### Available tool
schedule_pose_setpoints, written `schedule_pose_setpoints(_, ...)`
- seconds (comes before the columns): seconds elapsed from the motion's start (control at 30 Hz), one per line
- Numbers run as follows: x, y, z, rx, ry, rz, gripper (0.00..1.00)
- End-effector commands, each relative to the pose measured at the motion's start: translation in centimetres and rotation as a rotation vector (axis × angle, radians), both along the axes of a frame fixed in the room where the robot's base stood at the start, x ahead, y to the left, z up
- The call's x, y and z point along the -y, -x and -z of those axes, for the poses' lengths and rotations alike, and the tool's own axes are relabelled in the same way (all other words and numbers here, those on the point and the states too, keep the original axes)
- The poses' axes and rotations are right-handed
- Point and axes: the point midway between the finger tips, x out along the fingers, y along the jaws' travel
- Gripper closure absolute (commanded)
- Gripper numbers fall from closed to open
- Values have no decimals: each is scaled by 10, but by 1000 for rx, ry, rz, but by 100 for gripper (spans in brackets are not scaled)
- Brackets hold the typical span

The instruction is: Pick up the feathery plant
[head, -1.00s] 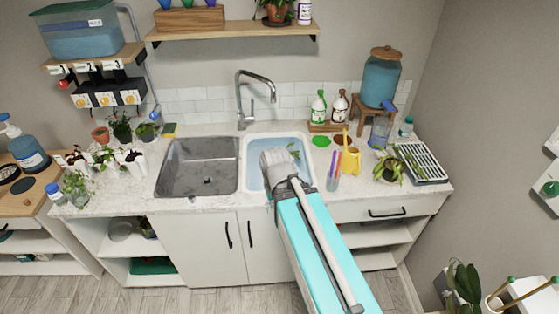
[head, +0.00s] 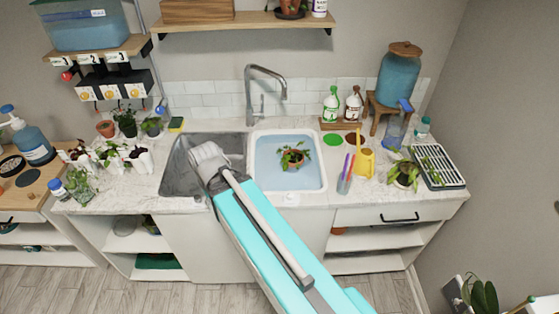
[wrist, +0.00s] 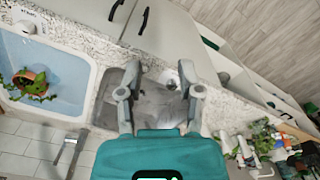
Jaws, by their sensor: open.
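Several small plants stand on the counter left of the sinks. They include a bushy dark-leaved plant (head: 125,119), a plant in a grey pot (head: 151,126) and a leafy plant near the front edge (head: 78,183). They are too small for me to tell which is the feathery plant. In the wrist view a cluster of counter plants (wrist: 265,135) shows at the lower right. My gripper (wrist: 158,75) is open and empty, with the grey steel basin (wrist: 150,108) beyond its fingers. In the head view my arm hides the fingers over that basin (head: 178,172).
A potted plant (head: 292,157) sits tilted in the water-filled white basin (head: 322,172). A faucet (head: 250,95) rises behind the basins. A yellow watering can (head: 364,163), a cup of pens (head: 345,183) and another potted plant (head: 405,174) stand to the right.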

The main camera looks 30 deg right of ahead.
Motion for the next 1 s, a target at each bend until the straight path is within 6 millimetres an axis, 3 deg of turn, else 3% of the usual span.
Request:
schedule_pose_setpoints(0.67,4,-3,4,4,10,-13,53)
schedule_pose_setpoints(0.83,9,-13,19,17,59,-66,53)
schedule_pose_setpoints(1.0,40,-31,44,30,158,-186,53)
